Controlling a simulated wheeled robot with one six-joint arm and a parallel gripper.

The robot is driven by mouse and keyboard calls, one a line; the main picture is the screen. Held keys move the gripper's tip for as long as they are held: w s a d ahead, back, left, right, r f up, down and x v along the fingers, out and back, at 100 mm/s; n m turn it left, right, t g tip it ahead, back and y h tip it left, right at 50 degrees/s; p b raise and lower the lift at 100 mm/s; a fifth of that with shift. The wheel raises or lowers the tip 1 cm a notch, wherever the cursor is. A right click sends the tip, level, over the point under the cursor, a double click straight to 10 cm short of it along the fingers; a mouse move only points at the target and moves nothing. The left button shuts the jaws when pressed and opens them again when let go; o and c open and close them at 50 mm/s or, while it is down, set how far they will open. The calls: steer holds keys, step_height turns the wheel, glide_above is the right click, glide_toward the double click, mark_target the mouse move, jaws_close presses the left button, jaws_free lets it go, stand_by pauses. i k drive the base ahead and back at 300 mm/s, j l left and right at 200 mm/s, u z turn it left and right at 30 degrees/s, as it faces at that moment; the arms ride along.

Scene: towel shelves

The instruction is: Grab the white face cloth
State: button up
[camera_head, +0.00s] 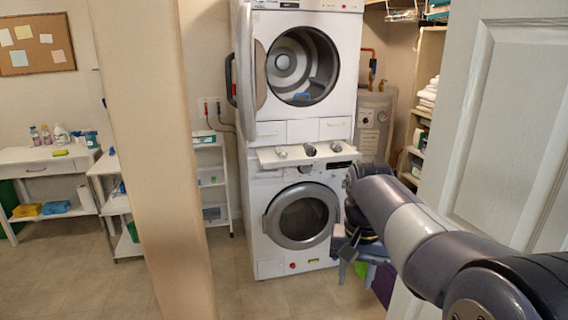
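White folded cloths (429,92) are stacked on the shelf unit at the right, partly hidden by the white door; I cannot tell which of them is the face cloth. My arm reaches in from the lower right. My gripper (345,250) hangs pointing down in front of the lower washing machine's right side, well below and to the left of the stack. It is small and dark here, and I cannot tell whether its fingers are open or shut. I see no cloth in it.
A white panelled door (510,120) stands close at the right. A beige pillar (155,150) stands at the left. The upper machine (345,60), its door open, sits above the lower machine (260,225). A water heater (373,125) is behind. Floor (250,300) in front is clear.

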mark_target(282, 154)
steer(key=i+z, duration=0.1)
steer(key=i, duration=1.6)
steer(key=i+l+u, duration=0.2)
steer(key=i+u, duration=0.15)
steer(key=i, duration=0.3)
steer(key=i+l+u, duration=0.4)
steer(key=i, duration=0.2)
steer(key=i+l+u, duration=0.35)
steer(key=i+l, duration=0.1)
steer(key=i, duration=0.1)
